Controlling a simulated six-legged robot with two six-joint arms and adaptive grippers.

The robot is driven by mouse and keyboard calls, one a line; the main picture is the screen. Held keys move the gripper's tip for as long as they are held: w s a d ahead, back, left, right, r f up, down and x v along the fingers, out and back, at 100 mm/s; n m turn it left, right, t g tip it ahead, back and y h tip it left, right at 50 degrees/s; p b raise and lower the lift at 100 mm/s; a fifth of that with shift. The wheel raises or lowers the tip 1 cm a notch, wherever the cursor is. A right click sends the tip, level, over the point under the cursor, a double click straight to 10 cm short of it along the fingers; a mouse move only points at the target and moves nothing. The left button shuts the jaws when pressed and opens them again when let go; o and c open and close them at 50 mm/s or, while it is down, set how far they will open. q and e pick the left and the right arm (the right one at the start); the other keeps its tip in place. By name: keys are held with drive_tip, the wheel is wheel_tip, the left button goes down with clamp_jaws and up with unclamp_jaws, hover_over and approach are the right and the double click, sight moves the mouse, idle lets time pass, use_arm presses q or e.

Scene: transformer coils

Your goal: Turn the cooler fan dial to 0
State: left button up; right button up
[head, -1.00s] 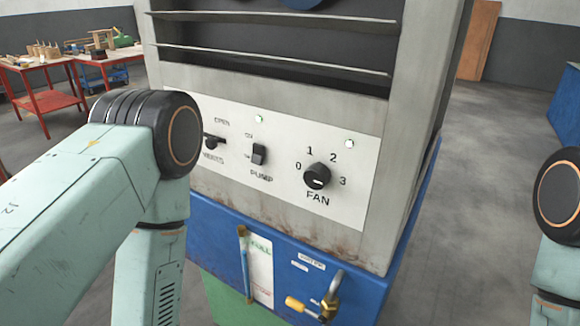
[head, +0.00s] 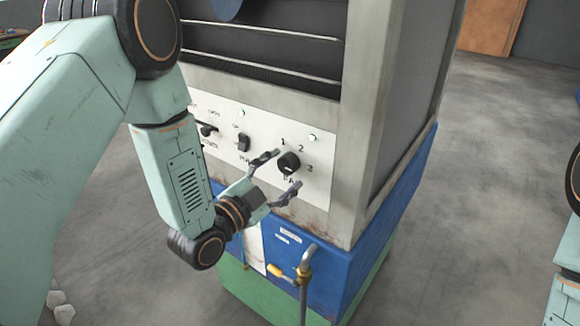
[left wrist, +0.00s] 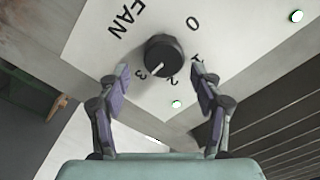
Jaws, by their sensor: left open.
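The fan dial is a round black knob (head: 289,163) on the cooler's white control panel (head: 318,150), with the numbers around it. My left gripper (head: 286,172) is open and empty in front of the dial. In the left wrist view its fingertips (left wrist: 160,72) are spread to either side, just short of the knob, with no contact visible. My right gripper is out of view.
The pump switch (head: 243,142) and a lever switch (head: 207,130) sit left of the dial. The floor to the right is clear.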

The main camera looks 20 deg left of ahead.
use_arm(q)
drive_tip(key=shift+w+a+f, duration=0.15)
drive_tip(key=shift+w+a, duration=0.3)
drive_tip(key=shift+w, duration=0.05)
drive_tip(key=shift+w+a+f, duration=0.15)
drive_tip(key=shift+w+a, duration=0.25)
drive_tip(key=shift+w, duration=0.3)
drive_tip(key=shift+s+d+r, duration=0.1)
drive_tip(key=shift+d+r, duration=0.05)
drive_tip(key=shift+d, duration=0.5)
drive_tip(key=shift+d+r, duration=0.1)
drive_tip(key=shift+d, duration=0.5)
drive_tip(key=shift+a+f, duration=0.2)
drive_tip(key=shift+a, duration=0.65)
drive_tip(key=c, duration=0.4)
drive_tip(key=shift+a, duration=0.1)
drive_tip(key=shift+c, duration=0.8)
drive_tip(key=shift+d+r, duration=0.15)
drive_tip(key=shift+d, duration=0.45)
drive_tip(key=c, duration=0.4)
drive_tip(key=shift+a, duration=0.25)
drive_tip(key=shift+c, duration=0.9)
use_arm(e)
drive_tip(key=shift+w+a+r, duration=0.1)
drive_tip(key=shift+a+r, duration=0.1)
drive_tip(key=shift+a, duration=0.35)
